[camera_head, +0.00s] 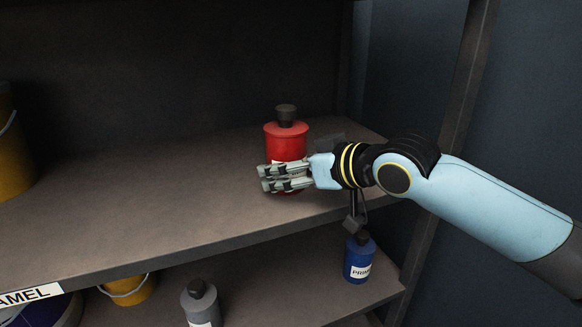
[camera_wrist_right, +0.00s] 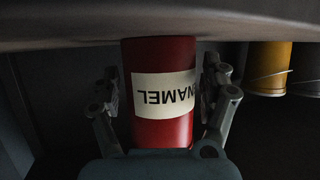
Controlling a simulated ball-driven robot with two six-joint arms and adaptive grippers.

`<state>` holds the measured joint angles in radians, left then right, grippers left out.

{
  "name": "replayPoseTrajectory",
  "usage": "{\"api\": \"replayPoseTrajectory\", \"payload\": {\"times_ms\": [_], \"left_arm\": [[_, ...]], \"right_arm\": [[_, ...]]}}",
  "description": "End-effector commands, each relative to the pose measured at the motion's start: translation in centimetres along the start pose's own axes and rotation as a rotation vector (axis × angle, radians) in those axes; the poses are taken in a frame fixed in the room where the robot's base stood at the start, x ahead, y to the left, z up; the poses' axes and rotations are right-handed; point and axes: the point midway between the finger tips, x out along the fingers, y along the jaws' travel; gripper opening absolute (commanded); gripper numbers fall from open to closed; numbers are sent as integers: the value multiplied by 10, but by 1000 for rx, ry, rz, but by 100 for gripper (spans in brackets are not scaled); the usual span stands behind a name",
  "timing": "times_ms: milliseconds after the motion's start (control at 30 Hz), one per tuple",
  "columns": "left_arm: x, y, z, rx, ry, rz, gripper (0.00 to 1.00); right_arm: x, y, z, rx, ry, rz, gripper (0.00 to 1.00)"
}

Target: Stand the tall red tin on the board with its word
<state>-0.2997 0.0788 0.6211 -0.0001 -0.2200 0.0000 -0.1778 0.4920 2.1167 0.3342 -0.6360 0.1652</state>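The tall red tin (camera_head: 286,138) with a dark cap is upright at the right part of the upper board (camera_head: 180,215); my fingers cover its lower part. In the right wrist view the red tin (camera_wrist_right: 160,130) shows a cream label, upside down, reading "NAMEL", its first letter out of sight. My right gripper (camera_head: 272,177) is at the tin. In its wrist view the fingers (camera_wrist_right: 160,85) are spread on both sides of the tin, with narrow dark gaps. The front edge of the upper board carries a sign (camera_head: 30,294) reading "AMEL", cut off. My left gripper is not in view.
A yellow bucket (camera_head: 14,150) stands at the far left of the upper board. On the lower board are a blue tin (camera_head: 358,260), a grey tin (camera_head: 200,303) and another yellow bucket (camera_head: 130,290). A shelf post (camera_head: 468,80) stands behind my right arm. The middle of the upper board is clear.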

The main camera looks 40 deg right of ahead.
Motion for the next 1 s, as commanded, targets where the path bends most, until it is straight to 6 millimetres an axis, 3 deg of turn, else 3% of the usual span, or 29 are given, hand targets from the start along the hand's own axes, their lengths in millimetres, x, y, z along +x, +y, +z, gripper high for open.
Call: {"api": "replayPoseTrajectory", "payload": {"times_ms": [367, 567, 800, 1000], "left_arm": [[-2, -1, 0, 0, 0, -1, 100], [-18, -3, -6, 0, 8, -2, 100], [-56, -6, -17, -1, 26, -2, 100], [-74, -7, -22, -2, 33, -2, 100]], "right_arm": [[-3, 0, -3, -2, 0, 0, 88], [-37, 0, -5, -8, -3, -2, 88], [-93, 0, -8, -6, -4, -1, 88], [-115, 0, -5, 0, -1, 2, 88]]}}
